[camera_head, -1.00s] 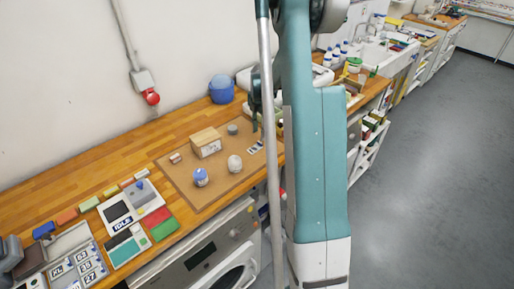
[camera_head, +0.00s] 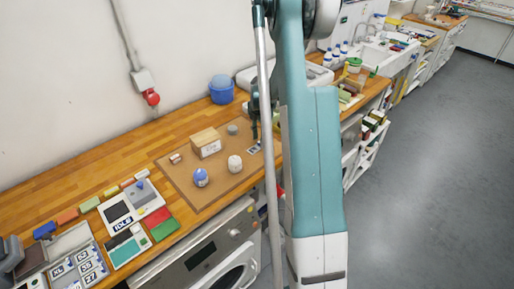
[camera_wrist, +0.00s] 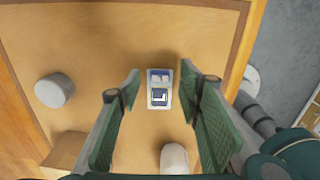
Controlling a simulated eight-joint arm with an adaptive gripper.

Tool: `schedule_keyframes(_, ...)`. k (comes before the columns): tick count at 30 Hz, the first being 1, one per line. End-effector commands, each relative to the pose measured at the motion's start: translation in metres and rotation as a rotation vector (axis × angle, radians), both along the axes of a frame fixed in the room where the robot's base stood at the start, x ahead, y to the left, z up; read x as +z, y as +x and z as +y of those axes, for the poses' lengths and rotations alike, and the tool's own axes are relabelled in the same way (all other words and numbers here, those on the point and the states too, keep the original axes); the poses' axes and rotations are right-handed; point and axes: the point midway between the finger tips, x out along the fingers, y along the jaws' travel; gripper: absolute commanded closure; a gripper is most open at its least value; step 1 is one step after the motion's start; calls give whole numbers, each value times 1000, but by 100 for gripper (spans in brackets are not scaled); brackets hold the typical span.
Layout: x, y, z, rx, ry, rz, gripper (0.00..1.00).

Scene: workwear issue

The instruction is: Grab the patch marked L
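The patch marked L (camera_wrist: 160,98) lies on the brown mat (camera_wrist: 110,30), a small white and dark-blue rectangle seen between my fingers in the wrist view. In the head view a small patch (camera_head: 253,149) shows near the mat's right edge, too small to read. My gripper (camera_wrist: 160,82) is open, its two green fingers on either side of the patch and apart from it. It points down above the mat; its exact height is hard to tell. In the head view my gripper (camera_head: 256,136) is partly hidden behind my arm.
On the mat stand a wooden box (camera_head: 206,142), a grey cylinder (camera_head: 232,129), a whitish rounded object (camera_head: 235,163) and a blue-and-white one (camera_head: 200,177). The whitish object (camera_wrist: 174,158) is close to my fingers. A blue pot (camera_head: 221,90) stands behind the mat.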

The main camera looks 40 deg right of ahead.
Motion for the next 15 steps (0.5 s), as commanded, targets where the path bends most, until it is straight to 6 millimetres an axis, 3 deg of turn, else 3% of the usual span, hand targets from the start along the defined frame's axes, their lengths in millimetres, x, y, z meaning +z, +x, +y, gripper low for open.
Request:
schedule_keyframes(6, -16, 0, 0, 0, 0, 0, 65)
schedule_keyframes(15, -18, 0, 0, 0, 0, 0, 65)
